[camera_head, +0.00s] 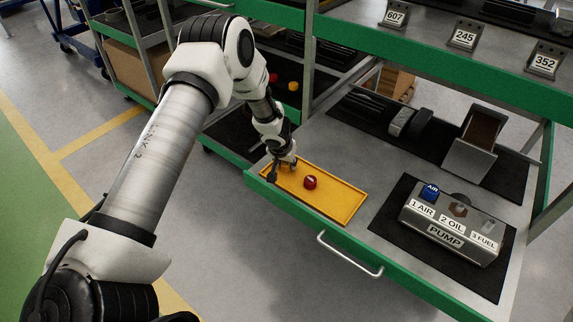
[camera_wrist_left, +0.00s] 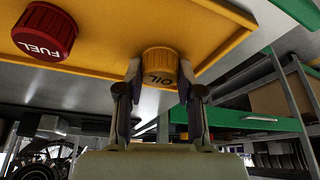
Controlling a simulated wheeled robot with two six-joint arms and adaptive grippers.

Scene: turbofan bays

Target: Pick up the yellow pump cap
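The yellow pump cap (camera_wrist_left: 160,66), marked OIL, is on the yellow tray (camera_head: 340,211) in the left wrist view. The fingers of my left gripper (camera_wrist_left: 160,72) stand on both sides of it and appear closed against its rim. In the head view my left gripper (camera_head: 283,172) is low over the tray's left end and hides the cap. A red cap (camera_head: 310,182) stands just right of the gripper; the left wrist view shows it as the FUEL cap (camera_wrist_left: 45,33). The pump block (camera_head: 453,225) sits on a black mat at the right. My right gripper is out of view.
The tray lies along the cart's green front edge (camera_head: 330,240), with a handle (camera_head: 349,256) below. A grey stand (camera_head: 476,143) and dark parts on a mat are farther back. A shelf with number plates (camera_head: 465,36) overhangs the back. Bare metal lies between tray and stand.

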